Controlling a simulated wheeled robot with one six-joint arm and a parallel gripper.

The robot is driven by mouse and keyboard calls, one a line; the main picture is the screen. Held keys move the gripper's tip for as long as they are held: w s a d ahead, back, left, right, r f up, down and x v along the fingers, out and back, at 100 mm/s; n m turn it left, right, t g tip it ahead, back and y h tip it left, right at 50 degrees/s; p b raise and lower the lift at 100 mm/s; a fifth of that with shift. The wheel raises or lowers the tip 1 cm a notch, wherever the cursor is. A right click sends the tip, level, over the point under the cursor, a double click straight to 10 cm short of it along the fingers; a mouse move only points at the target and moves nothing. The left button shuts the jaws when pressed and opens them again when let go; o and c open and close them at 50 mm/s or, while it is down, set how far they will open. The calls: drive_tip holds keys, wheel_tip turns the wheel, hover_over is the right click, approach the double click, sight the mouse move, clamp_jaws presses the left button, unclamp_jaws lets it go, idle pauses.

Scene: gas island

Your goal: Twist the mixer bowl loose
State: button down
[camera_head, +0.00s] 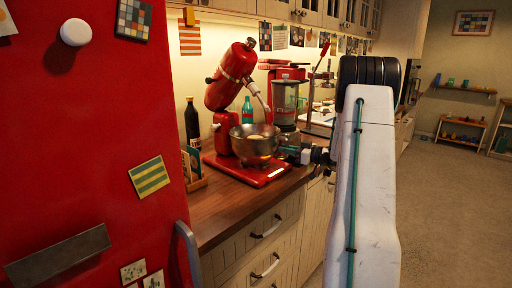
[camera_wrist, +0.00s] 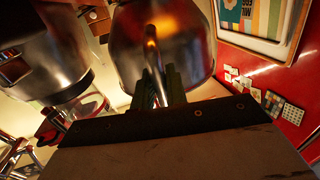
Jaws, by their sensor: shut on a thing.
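The red stand mixer (camera_head: 233,78) stands on the wooden counter with its head tilted up. Its steel mixer bowl (camera_head: 243,146) sits upright on the red mixer base (camera_head: 263,178), with something pale inside. My gripper (camera_head: 286,151) reaches in from the right, at the bowl's right side. In the wrist view the shiny bowl (camera_wrist: 185,40) fills the top middle. My gripper's dark green fingers (camera_wrist: 158,88) are shut on the bowl's metal handle (camera_wrist: 154,62), one on each side. Whether the bowl is locked to the base cannot be told.
A blender (camera_head: 286,101) stands close behind the bowl, to its right. A dark bottle (camera_head: 192,122) and a small wooden rack (camera_head: 194,167) stand left of the mixer. The red fridge (camera_head: 90,150) fills the left. Counter in front of the base (camera_head: 225,205) is clear.

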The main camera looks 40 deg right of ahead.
drive_tip(key=shift+w+d+y, duration=0.15)
drive_tip(key=shift+d+y, duration=0.15)
drive_tip(key=shift+d, duration=0.15)
drive_tip(key=c, duration=1.3)
unclamp_jaws()
drive_tip(key=shift+a, duration=0.15)
drive_tip(key=shift+f, duration=0.1)
drive_tip(key=v, duration=0.8)
